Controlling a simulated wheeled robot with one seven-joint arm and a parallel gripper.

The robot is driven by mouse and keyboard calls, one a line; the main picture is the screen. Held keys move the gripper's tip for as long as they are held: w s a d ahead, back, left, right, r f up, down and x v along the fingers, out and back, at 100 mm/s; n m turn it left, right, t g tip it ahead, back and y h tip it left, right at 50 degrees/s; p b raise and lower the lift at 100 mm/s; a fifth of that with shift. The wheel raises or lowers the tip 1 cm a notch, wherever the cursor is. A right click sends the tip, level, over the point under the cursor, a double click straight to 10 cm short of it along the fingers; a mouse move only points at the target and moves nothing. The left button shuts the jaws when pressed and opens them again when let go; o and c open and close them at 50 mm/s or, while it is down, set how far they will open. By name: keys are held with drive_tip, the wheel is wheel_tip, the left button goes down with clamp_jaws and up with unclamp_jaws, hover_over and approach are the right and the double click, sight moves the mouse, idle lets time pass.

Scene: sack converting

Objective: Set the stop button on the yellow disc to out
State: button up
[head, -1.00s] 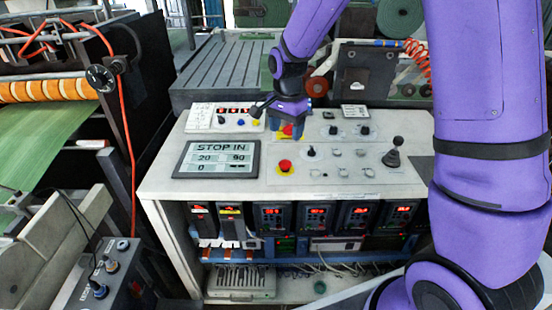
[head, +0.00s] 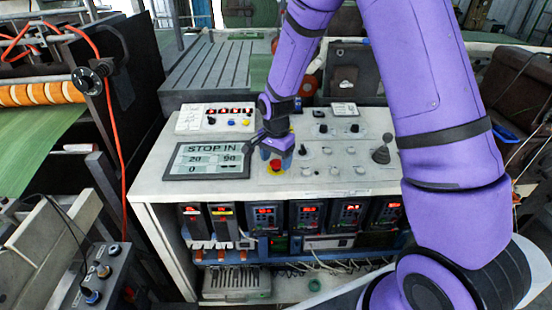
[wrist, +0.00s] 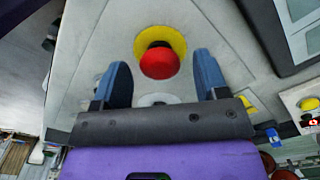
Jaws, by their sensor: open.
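The red stop button (wrist: 159,63) sits on its round yellow disc (wrist: 174,40) in the wrist view. The button also shows in the head view (head: 275,165), on the console top right of the display, just below my gripper. My gripper (wrist: 160,66) is open, with one blue finger on each side of the button in the picture. I cannot tell whether the fingers touch it or how far above it they are. The display (head: 208,160) reads STOP IN, with 20, 90 and 0 beneath.
A black joystick (head: 381,152) stands upright on the console's right, with several small knobs between. A white box with red digits (head: 216,117) stands at the back left. A yellow plate (wrist: 249,104) lies beyond my gripper in the wrist view.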

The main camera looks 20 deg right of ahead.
sight(276, 162)
drive_tip(key=shift+c, duration=0.5)
clamp_jaws()
drive_tip(key=shift+r, duration=0.5)
drive_tip(key=shift+o, duration=0.5)
unclamp_jaws()
drive_tip(key=shift+r, duration=0.1)
wheel_tip(276, 162, up, 11)
